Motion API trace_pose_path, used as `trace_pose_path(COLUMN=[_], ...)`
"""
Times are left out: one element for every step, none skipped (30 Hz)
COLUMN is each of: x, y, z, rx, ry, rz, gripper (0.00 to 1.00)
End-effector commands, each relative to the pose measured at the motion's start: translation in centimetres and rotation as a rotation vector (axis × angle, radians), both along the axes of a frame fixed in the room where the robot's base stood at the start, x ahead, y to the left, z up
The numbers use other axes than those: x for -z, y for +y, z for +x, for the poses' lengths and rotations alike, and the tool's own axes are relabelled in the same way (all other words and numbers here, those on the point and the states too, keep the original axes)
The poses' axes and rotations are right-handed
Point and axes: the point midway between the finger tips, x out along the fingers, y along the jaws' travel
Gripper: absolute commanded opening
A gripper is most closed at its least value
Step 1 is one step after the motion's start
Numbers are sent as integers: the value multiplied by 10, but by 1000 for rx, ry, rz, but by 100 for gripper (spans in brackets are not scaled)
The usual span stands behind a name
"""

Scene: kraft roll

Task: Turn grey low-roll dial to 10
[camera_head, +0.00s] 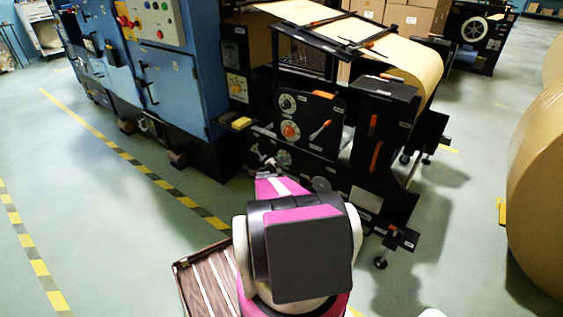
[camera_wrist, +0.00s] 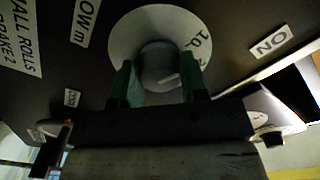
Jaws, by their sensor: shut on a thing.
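The grey dial knob (camera_wrist: 158,58) sits in the middle of a pale round scale disc (camera_wrist: 124,38) on a dark panel in the wrist view. My gripper (camera_wrist: 157,75) has its two green fingers on either side of the knob, shut on it. A short light mark shows on the knob's near side, towards the lower right. A number that looks like 10 is printed on the disc to the right of the knob. In the head view, my gripper (camera_head: 268,168) is small at the panel's low part, beside a low pale dial (camera_head: 284,157); my arm hides part of that area.
A blue cabinet (camera_head: 170,90) stands left. A large kraft roll (camera_head: 540,190) stands right. A slatted brown pallet (camera_head: 205,285) lies near my base.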

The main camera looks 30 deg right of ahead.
Motion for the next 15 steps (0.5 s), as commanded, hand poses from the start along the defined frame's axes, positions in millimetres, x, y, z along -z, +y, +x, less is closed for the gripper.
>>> trace_pose_path(x=[1,1,1,1,1,1,1,1,1,1,1,1,1,0,0], y=[0,0,0,0,0,0,0,0,0,0,0,0,0,0,0], z=[0,0,0,0,0,0,0,0,0,0,0,0,0,0,0], rx=[-1,-1,-1,-1,-1,-1,-1,-1,0,0,0,0,0,0,0], ry=[1,0,0,0,0,0,0,0,0,0,0,0,0,0,0], rz=[2,2,2,2,2,2,2,2,2,2,2,2,2,2,2], gripper=[16,16,16,16,16,16,50,60,66,66,66,66,66,66,66])
